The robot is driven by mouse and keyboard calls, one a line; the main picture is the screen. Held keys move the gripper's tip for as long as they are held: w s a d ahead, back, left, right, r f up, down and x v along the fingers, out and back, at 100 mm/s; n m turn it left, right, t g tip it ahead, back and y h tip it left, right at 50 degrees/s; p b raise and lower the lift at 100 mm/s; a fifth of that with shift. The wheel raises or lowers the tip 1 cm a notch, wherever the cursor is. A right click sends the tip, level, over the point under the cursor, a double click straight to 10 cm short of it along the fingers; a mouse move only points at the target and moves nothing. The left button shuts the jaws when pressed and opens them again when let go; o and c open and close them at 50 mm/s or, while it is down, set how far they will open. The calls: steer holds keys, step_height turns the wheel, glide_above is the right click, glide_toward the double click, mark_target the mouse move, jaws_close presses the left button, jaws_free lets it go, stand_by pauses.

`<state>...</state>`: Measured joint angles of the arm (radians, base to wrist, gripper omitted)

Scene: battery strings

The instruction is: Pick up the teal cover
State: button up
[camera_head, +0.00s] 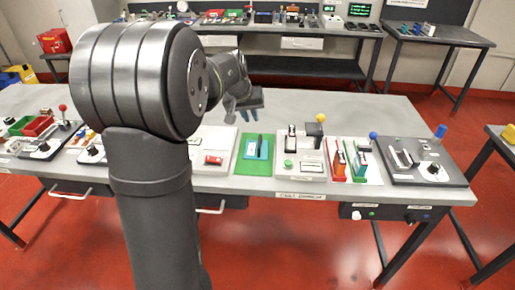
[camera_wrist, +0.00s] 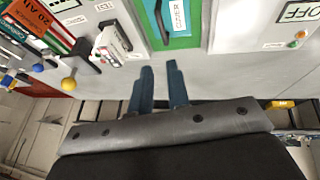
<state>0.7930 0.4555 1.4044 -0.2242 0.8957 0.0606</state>
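The teal cover (camera_head: 251,148) lies on a green mat (camera_head: 241,167) on the table, just below my gripper in the head view. It has a dark bar-like handle along it. In the wrist view the teal cover (camera_wrist: 179,17), with a white label and the dark handle (camera_wrist: 161,20), is cut off by the top edge. My gripper (camera_head: 250,101) has blue fingers, and in the wrist view my gripper (camera_wrist: 160,66) shows a gap between the fingers with nothing in it. The fingertips are apart from the cover in both views.
Right of the mat are a panel with a yellow-knobbed lever (camera_head: 320,118), red and green battery slots (camera_head: 341,160), and a dark panel with a blue lever (camera_head: 440,132). Left is a pale panel with a red part (camera_head: 213,160). Bare table lies behind the panels.

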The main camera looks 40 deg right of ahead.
mark_target(260, 141)
steer(key=x, duration=1.7)
steer(key=shift+w+f, duration=0.1)
steer(key=shift+f, duration=0.2)
jaws_close()
